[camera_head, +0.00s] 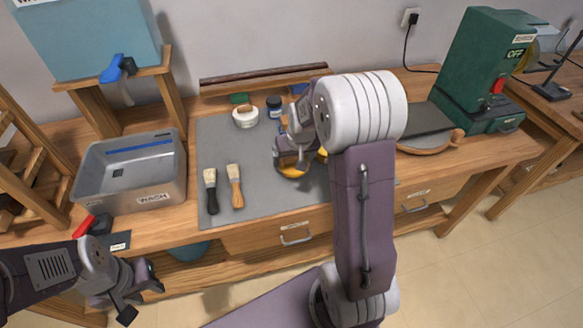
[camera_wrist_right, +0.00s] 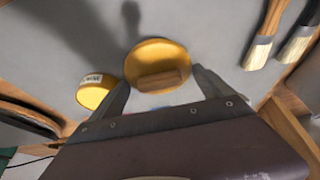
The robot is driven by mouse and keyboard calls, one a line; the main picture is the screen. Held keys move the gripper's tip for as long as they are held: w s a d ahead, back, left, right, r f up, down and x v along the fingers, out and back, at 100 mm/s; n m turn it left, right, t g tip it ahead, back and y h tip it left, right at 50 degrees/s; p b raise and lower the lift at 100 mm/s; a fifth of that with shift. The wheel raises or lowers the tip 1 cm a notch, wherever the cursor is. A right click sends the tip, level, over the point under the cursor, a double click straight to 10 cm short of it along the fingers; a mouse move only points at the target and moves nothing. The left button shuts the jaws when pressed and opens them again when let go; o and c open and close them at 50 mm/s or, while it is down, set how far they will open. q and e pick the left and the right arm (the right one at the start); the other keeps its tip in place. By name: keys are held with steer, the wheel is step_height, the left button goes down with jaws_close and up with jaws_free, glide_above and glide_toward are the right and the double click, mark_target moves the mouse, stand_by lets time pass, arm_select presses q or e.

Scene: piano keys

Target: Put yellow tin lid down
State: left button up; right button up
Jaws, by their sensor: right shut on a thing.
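The yellow tin lid (camera_wrist_right: 157,54) is round, with a brown bar across it. In the right wrist view it lies between the fingertips of my right gripper (camera_wrist_right: 163,82), which is shut on it. In the head view the lid (camera_head: 291,173) shows as a yellow edge under my right gripper, low over the grey mat; whether it touches the mat I cannot tell. A yellow tin (camera_wrist_right: 94,91) with a white label stands beside the lid; my arm mostly hides it in the head view. My left gripper (camera_head: 140,293) is empty, its fingers apart, in front of the bench.
The grey mat (camera_head: 222,145) holds two brushes (camera_head: 223,187) at its left, and a white-rimmed tin (camera_head: 245,117) and dark jar (camera_head: 274,106) at the back. A metal wash tray (camera_head: 176,185) stands left, a green machine (camera_head: 480,65) right. The mat's middle left is clear.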

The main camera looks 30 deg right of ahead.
mark_target(292, 165)
steer(key=shift+w+a+f, duration=0.2)
steer(key=shift+a, duration=0.15)
step_height(292, 165, down, 4)
steer(key=shift+r+b, duration=0.1)
steer(key=shift+b, duration=0.3)
steer(key=o, duration=1.1)
steer(key=shift+f, duration=0.2)
